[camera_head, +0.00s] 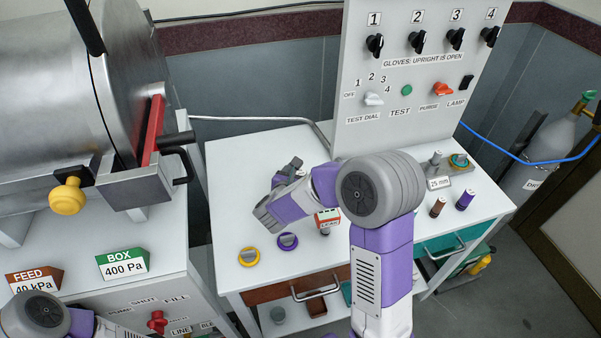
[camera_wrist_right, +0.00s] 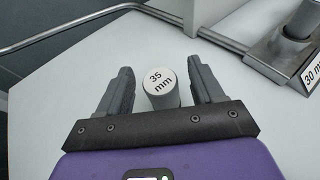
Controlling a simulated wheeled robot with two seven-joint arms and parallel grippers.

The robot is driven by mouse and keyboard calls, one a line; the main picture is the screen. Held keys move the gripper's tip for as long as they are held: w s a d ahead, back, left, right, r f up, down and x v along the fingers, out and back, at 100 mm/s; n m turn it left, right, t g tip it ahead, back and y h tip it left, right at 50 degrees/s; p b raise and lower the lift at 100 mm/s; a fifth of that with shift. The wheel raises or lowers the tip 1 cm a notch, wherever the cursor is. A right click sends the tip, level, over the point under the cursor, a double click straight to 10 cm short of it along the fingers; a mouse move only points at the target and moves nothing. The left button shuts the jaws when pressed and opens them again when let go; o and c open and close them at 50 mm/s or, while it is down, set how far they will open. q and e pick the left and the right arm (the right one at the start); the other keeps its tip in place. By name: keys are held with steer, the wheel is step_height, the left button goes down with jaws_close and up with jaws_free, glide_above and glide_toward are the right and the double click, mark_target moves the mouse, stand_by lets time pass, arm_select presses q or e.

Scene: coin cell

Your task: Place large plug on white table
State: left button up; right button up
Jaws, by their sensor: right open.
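The large plug (camera_wrist_right: 163,90) is a pale grey cylinder marked "35 mm" on its end. In the right wrist view it stands between the two dark fingers of my right gripper (camera_wrist_right: 160,66), which is open. Narrow gaps show beside the plug, and its lower part is hidden by the palm. The white table (camera_wrist_right: 60,110) spreads around it; whether the plug rests directly on it I cannot tell. In the head view my right arm reaches left over the white table (camera_head: 232,165). Only my left arm's links show at the lower left, and its gripper is out of view.
A grey holder marked "30 mm" (camera_wrist_right: 290,55) stands right of the plug. A rail (camera_wrist_right: 70,32) runs along the table's back. A control panel (camera_head: 415,115) rises behind. The left table area is clear.

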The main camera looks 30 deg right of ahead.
steer(key=shift+r, duration=0.2)
steer(key=p+v, duration=0.2)
steer(key=v, duration=1)
steer(key=shift+p, duration=0.35)
